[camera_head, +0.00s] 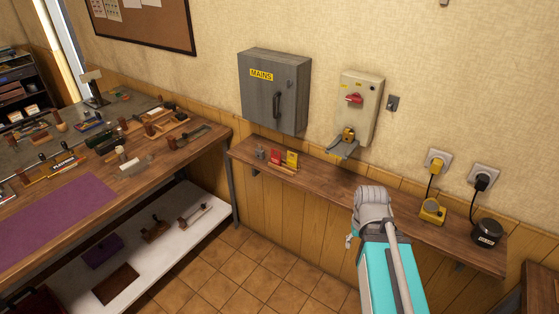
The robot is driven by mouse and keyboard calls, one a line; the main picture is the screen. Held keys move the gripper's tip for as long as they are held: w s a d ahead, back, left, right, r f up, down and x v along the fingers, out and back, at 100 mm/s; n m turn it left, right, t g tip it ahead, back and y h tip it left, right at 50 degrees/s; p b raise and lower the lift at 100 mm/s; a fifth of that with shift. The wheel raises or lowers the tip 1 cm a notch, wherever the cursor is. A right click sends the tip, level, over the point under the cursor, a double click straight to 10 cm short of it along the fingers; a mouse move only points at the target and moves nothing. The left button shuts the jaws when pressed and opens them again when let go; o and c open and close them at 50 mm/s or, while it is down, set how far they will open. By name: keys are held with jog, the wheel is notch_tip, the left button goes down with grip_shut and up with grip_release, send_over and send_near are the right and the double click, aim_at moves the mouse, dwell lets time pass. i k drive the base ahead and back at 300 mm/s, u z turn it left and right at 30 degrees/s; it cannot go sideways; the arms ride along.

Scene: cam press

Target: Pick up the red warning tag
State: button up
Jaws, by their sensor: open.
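The red warning tag (275,156) stands on the narrow wooden wall shelf (330,184), near its left end. A yellow tag (291,159) is close beside it on the right, and a small grey object (260,153) is on its left. The red tag is small in this view, and its fine detail cannot be read. My teal and grey arm rises at the lower right, in front of the shelf and well to the right of the tag. I cannot make out my gripper's fingers.
A grey MAINS cabinet (274,91) and a switch box with a red handle (360,107) hang above the shelf. A yellow device (432,210) and a black device (487,232) sit at its right. A cluttered workbench (141,185) stands left; tiled floor (240,268) lies open between.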

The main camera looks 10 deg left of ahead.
aim_at(275, 159)
jog(key=z, duration=1.15)
jog(key=i, duration=0.55)
jog(key=u, duration=1.6)
jog(key=i, duration=0.45)
jog(key=z, duration=0.1)
